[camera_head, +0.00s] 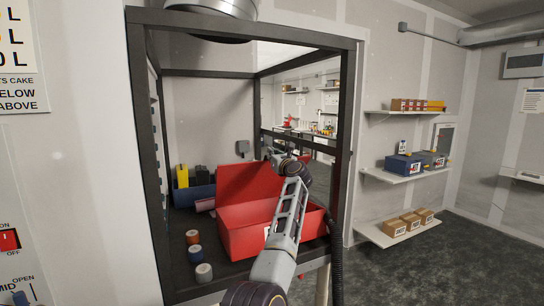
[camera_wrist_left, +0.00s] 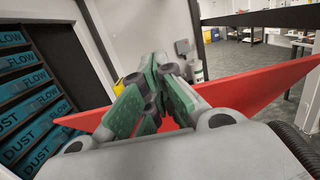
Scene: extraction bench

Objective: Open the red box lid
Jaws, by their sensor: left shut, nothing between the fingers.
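The red box (camera_head: 240,242) sits on the bench inside the dark-framed enclosure. Its red lid (camera_head: 245,182) stands raised at the back of the box, opened up from the rim. My left arm crosses in front of the box's right part and hides some of it. My left gripper (camera_head: 279,158) is near the right upper edge of the lid; whether it touches the lid I cannot tell. In the left wrist view the gripper (camera_wrist_left: 157,72) has its green-padded fingers closed together and empty, with the red lid (camera_wrist_left: 262,88) spreading behind and beside them. My right gripper is in neither view.
Several small capped rolls or jars, one of them orange (camera_head: 193,237), stand left of the box. A blue bin (camera_head: 195,196) with yellow and black items is behind them. Dark frame posts (camera_head: 343,150) bound the enclosure. Wall shelves with boxes (camera_head: 403,165) are at right.

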